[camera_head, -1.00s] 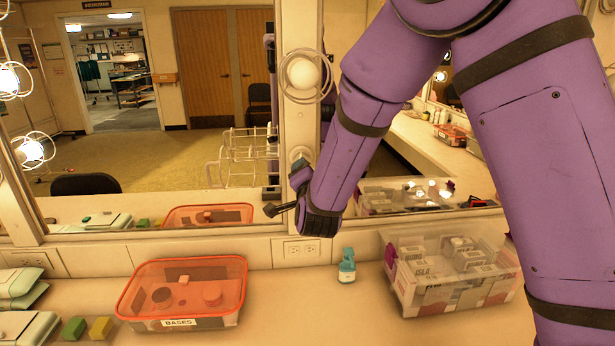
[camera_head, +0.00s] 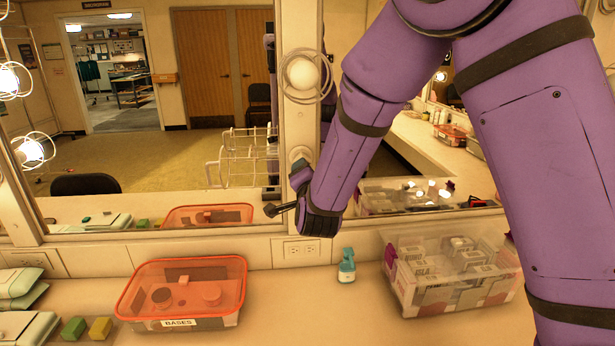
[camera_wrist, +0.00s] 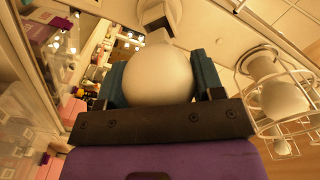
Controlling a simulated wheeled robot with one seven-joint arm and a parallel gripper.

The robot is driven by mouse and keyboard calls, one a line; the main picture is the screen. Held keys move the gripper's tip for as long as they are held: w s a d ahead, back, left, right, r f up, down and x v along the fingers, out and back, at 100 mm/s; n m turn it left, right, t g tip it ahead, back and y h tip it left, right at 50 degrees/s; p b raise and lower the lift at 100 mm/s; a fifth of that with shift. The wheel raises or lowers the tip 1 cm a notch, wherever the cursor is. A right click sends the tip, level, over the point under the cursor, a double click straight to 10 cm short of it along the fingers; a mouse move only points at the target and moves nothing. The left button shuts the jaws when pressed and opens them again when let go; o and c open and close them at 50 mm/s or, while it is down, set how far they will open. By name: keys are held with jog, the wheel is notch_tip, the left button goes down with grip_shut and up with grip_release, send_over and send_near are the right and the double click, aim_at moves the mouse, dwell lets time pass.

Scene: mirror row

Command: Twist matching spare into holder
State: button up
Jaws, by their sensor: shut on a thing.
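My gripper (camera_wrist: 160,76) is shut on a round, frosted white bulb (camera_wrist: 157,80), with one teal finger on each side in the wrist view. In the head view my gripper (camera_head: 301,172) is at the white post between the mirrors, and a pale round part (camera_head: 299,154) shows just above its fingers. The holder behind the bulb is hidden, so I cannot tell whether the bulb is seated. A wire guard (camera_head: 236,160) sticks out to the left of the gripper. Another white bulb (camera_head: 303,73) with a wire ring sits higher on the post.
Below, an orange-rimmed tub labelled BASES (camera_head: 182,264) stands on the counter (camera_head: 290,325). A small teal bottle (camera_head: 346,268) and a clear bin of boxes (camera_head: 450,296) stand to its right. In the wrist view a wire cage (camera_wrist: 243,73) is close on the right.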

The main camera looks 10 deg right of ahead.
jog(key=shift+w, duration=1.95)
dwell(2.2)
jog(key=m, duration=0.4)
jog(key=shift+f+m, duration=0.1)
jog(key=shift+m, duration=0.3)
jog(key=shift+m, duration=0.3)
jog(key=m, duration=0.4)
jog(key=shift+f, duration=0.1)
